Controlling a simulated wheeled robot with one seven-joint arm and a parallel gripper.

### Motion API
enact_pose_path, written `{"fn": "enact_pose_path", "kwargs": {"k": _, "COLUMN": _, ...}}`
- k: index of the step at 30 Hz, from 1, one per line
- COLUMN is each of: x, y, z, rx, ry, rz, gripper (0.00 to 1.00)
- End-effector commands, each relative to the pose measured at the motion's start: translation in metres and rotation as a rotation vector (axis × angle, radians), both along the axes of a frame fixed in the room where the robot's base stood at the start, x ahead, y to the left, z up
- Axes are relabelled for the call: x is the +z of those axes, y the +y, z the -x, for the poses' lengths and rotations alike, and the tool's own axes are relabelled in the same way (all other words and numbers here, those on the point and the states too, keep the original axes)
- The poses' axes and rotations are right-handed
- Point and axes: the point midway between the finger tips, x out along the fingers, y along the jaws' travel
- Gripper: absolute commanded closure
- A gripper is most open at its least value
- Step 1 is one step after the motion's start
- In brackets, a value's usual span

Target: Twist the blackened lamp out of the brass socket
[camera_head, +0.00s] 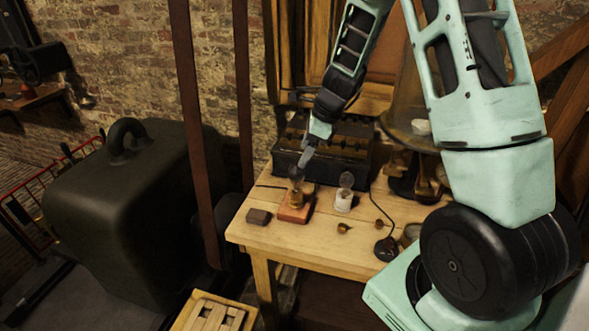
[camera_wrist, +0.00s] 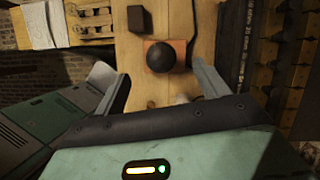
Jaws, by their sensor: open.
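The blackened lamp (camera_head: 296,173) stands upright in the brass socket (camera_head: 297,199) on a reddish wooden block (camera_head: 290,214) on the table. In the wrist view the dark round lamp (camera_wrist: 161,57) covers the socket, and the block (camera_wrist: 179,47) shows around it. My gripper (camera_head: 304,163) is just above and beside the lamp in the head view. In the wrist view its two fingers (camera_wrist: 155,88) are spread wide, with the lamp ahead between them and nothing held. Whether a finger touches the lamp cannot be told.
A clear bulb in a white holder (camera_head: 344,197) stands right of the block. A dark small block (camera_head: 258,216) lies left on the table (camera_head: 330,255). A black battery case (camera_head: 322,160) stands behind. Small brass pieces (camera_head: 343,228) and a black corded object (camera_head: 386,249) lie front right.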

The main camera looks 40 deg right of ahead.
Motion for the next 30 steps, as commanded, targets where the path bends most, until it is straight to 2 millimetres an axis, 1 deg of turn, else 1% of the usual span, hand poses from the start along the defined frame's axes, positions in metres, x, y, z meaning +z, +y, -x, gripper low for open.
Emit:
{"fn": "enact_pose_path", "kwargs": {"k": 1, "x": -0.010, "y": 0.003, "z": -0.002, "rx": 0.000, "ry": 0.002, "rz": -0.002, "gripper": 0.27}}
{"fn": "enact_pose_path", "kwargs": {"k": 6, "x": -0.039, "y": 0.012, "z": -0.010, "rx": 0.000, "ry": 0.002, "rz": -0.002, "gripper": 0.27}}
{"fn": "enact_pose_path", "kwargs": {"k": 12, "x": -0.064, "y": 0.020, "z": -0.017, "rx": 0.002, "ry": 0.000, "rz": -0.002, "gripper": 0.27}}
{"fn": "enact_pose_path", "kwargs": {"k": 18, "x": -0.075, "y": 0.024, "z": -0.021, "rx": 0.002, "ry": -0.001, "rz": 0.000, "gripper": 0.27}}
{"fn": "enact_pose_path", "kwargs": {"k": 26, "x": -0.076, "y": 0.024, "z": -0.021, "rx": 0.001, "ry": -0.002, "rz": 0.000, "gripper": 0.27}}
{"fn": "enact_pose_path", "kwargs": {"k": 27, "x": -0.076, "y": 0.024, "z": -0.021, "rx": 0.001, "ry": -0.002, "rz": 0.000, "gripper": 0.29}}
{"fn": "enact_pose_path", "kwargs": {"k": 29, "x": -0.076, "y": 0.024, "z": -0.021, "rx": 0.001, "ry": -0.002, "rz": 0.000, "gripper": 0.46}}
{"fn": "enact_pose_path", "kwargs": {"k": 30, "x": -0.076, "y": 0.024, "z": -0.021, "rx": 0.001, "ry": -0.002, "rz": 0.000, "gripper": 0.57}}
